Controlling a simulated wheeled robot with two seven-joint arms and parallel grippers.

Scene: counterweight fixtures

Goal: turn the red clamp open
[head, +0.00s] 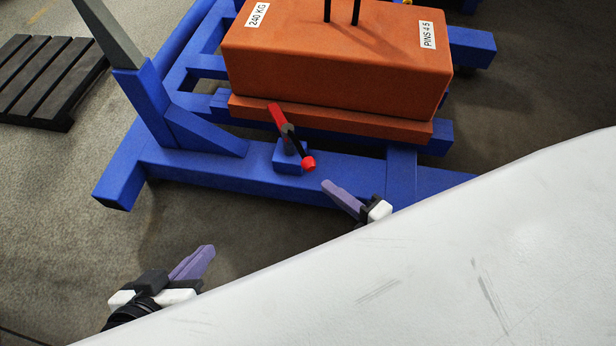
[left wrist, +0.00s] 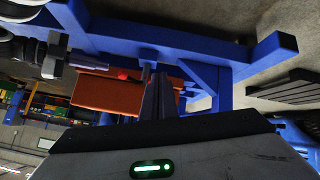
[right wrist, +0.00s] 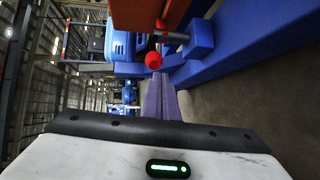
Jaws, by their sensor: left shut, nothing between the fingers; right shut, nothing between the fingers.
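The red clamp (head: 279,117) stands on a small blue block on the blue frame (head: 220,172). Its red top plate leans up against the orange weight, and its dark lever ends in a red knob (head: 308,163). My right gripper (head: 326,184) is shut and empty, a little right of and below the knob in the head view. In the right wrist view the red knob (right wrist: 153,60) is just beyond its fingertips, apart from them. My left gripper (head: 208,250) is shut and empty, low at the left over the floor, away from the clamp.
The orange weight (head: 330,60), labelled 240 KG, sits on the blue frame behind the clamp, with two dark pins on top. A dark slatted pallet (head: 45,75) lies on the floor at the left. A large pale surface covers the lower right. Floor is free at the left.

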